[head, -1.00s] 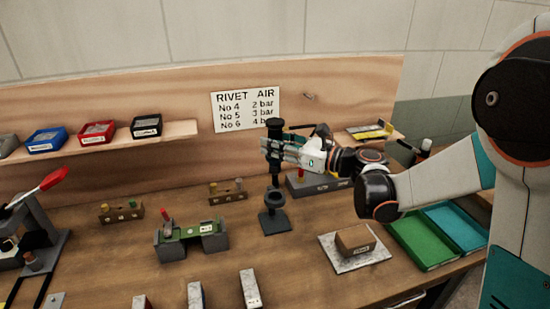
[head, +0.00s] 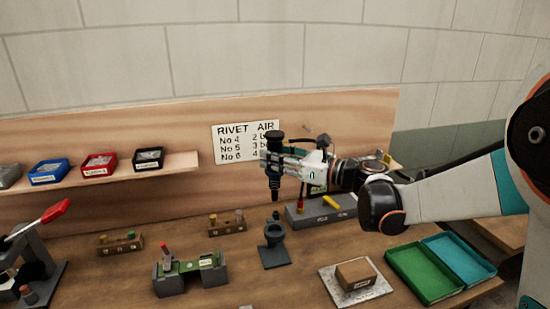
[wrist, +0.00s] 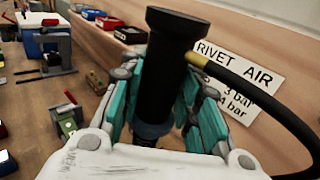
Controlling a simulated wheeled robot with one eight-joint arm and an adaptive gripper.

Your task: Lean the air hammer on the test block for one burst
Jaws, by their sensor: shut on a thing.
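My gripper (head: 284,162) is shut on the black air hammer (head: 274,182), which hangs upright with its tip pointing down. The hammer is above and clear of its dark ring stand (head: 275,250). In the wrist view the black hammer body (wrist: 166,65) stands between the teal and grey fingers (wrist: 205,115), with a black hose running off to the right. The brown test block (head: 356,274), with a small label, lies on a pale plate (head: 340,297) to the right of and nearer than the stand. The gripper is apart from the block.
Green and blue trays (head: 424,272) lie right of the block. A grey box (head: 320,212) with a yellow piece on it stands behind the stand. A green fixture (head: 190,270) stands to the left, and a red-handled press (head: 38,225) at far left. A shelf (head: 180,160) holds small bins.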

